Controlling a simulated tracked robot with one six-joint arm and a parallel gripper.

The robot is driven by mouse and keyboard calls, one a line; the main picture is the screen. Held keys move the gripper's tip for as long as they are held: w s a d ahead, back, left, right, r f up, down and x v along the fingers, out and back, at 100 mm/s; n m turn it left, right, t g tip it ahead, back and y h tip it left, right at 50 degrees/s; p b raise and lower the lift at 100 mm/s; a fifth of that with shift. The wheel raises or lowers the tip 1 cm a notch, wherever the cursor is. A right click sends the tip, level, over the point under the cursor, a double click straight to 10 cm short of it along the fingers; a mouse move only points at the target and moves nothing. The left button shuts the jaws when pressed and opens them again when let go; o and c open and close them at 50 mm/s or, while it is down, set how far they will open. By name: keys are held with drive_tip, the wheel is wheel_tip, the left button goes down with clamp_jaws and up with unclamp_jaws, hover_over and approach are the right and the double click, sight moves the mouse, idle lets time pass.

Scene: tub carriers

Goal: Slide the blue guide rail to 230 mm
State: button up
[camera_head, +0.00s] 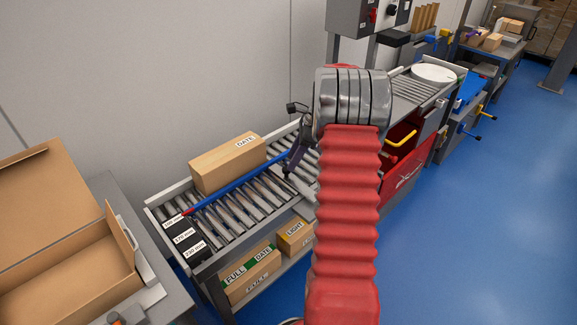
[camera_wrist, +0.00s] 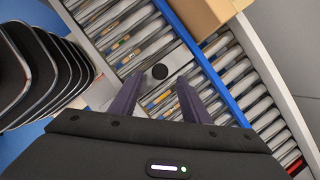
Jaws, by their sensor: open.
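The blue guide rail (camera_head: 235,184) lies along the roller conveyor, with its red tip at the topmost of three white labels. The lowest label (camera_head: 194,252) seems to read 230 mm; the top one is hard to read. In the wrist view the rail (camera_wrist: 205,65) runs diagonally, right of my fingers. A grey plate with a round black knob (camera_wrist: 160,71) extends from the rail's side. My gripper (camera_wrist: 160,78) is open, its dark fingers on either side of the knob in the picture; I see no contact. In the head view my gripper (camera_head: 296,160) is partly hidden by my arm.
A carton (camera_head: 228,163) marked DATE sits on the rollers just behind the rail. Cartons (camera_head: 250,275) lie on the shelf below. An open box (camera_head: 65,240) stands at the left. Dark stacked trays or tubs (camera_wrist: 45,70) are left of my gripper in the wrist view.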

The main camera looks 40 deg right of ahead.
drive_tip(key=shift+x, duration=2.05)
clamp_jaws()
drive_tip(key=shift+d, duration=0.1)
